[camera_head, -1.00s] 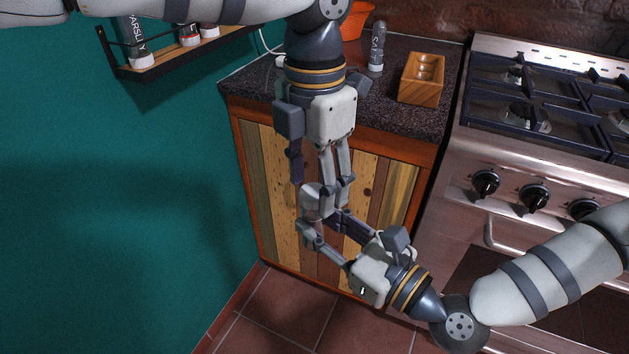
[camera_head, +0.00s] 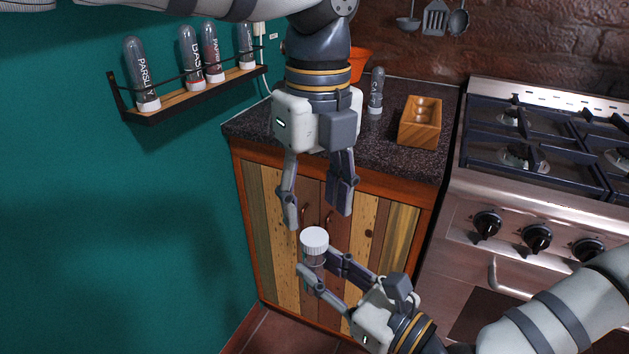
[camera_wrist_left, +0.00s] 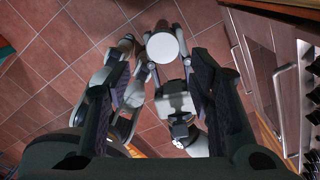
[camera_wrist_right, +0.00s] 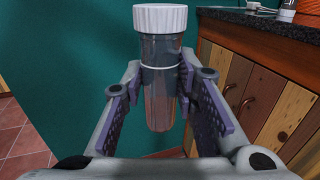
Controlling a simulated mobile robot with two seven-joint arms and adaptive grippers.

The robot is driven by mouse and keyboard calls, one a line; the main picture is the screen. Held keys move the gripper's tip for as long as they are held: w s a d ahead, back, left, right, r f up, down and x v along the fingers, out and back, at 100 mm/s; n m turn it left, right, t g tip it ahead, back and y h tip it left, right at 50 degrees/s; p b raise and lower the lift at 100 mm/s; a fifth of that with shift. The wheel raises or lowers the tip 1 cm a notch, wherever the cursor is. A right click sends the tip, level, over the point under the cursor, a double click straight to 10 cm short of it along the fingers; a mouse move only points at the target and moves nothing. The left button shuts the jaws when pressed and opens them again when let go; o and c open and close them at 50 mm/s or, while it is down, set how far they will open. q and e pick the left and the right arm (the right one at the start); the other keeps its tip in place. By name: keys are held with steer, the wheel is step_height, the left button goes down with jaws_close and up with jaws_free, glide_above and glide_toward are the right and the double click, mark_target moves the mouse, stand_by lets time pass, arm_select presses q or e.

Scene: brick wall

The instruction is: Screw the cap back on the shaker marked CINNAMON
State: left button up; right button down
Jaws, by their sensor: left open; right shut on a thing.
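My right gripper (camera_head: 316,264) is shut on a clear shaker (camera_wrist_right: 160,85) with dark contents and holds it upright in front of the wooden cabinet. A white ribbed cap (camera_wrist_right: 160,18) sits on top of the shaker. The cap also shows in the head view (camera_head: 314,238) and from above in the left wrist view (camera_wrist_left: 163,48). No name is readable on this shaker, and whether the cap is fully tight cannot be told. My left gripper (camera_head: 317,217) points down with its fingers apart, just above the cap and clear of it.
A wall shelf (camera_head: 195,92) at left holds several shakers, one marked PARSLEY (camera_head: 142,75). On the counter (camera_head: 385,140) stand another dark shaker (camera_head: 376,90), a wooden box (camera_head: 420,120) and an orange pot (camera_head: 358,65). The stove (camera_head: 540,190) is at right.

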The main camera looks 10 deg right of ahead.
mark_target(314, 236)
arm_select(q)
steer(key=n, duration=0.4)
steer(key=shift+r+n, duration=0.25)
steer(key=shift+n, duration=0.05)
steer(key=n, duration=0.3)
steer(key=shift+r+n, duration=0.15)
steer(key=shift+n, duration=0.25)
steer(key=n, duration=0.4)
steer(key=shift+w+r, duration=0.1)
steer(key=shift+r, duration=0.1)
steer(key=n, duration=0.6)
steer(key=shift+w+r+n, duration=0.1)
steer(key=shift+r+n, duration=0.2)
steer(key=shift+n, duration=0.1)
steer(key=n, duration=0.5)
steer(key=shift+w+r, duration=0.1)
steer(key=shift+r, duration=0.2)
steer(key=shift+f, duration=0.1)
step_height(314, 236, down, 8)
steer(key=shift+a+r, duration=0.1)
